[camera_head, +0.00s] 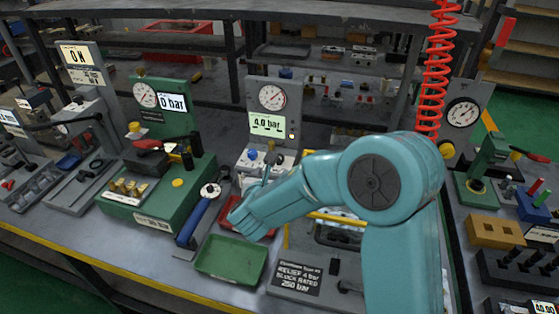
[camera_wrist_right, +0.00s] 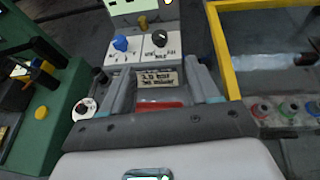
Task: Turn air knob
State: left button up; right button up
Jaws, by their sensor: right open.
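A grey valve block with a gauge and a "4.0 bar" display (camera_head: 267,124) stands at the middle of the bench. It carries a blue knob (camera_head: 252,153), which in the right wrist view (camera_wrist_right: 121,43) sits left of a black knob (camera_wrist_right: 160,38). The small labels by the knobs are too blurred to tell which is the air knob. My right gripper (camera_head: 262,178) is open and empty in front of this block. In the wrist view its fingers (camera_wrist_right: 165,85) frame a label plate below the knobs, apart from both. My left gripper is not in view.
A red tray (camera_head: 229,211) lies partly under my right gripper. A green tray (camera_head: 232,258) and a blue-handled tool (camera_head: 197,222) lie nearby. A green "0 bar" block (camera_head: 170,205) stands left. A yellow-edged frame (camera_wrist_right: 222,45) is close on the right. A red coiled hose (camera_head: 436,70) hangs behind.

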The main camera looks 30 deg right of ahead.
aim_at(278, 168)
jog(key=p+x, duration=0.2)
jog(key=x, duration=1.2)
jog(key=shift+w+f+p, duration=0.2)
jog(key=shift+f+p, duration=0.05)
jog(key=shift+p, duration=0.05)
jog(key=shift+r, duration=0.1)
jog(key=c, duration=1)
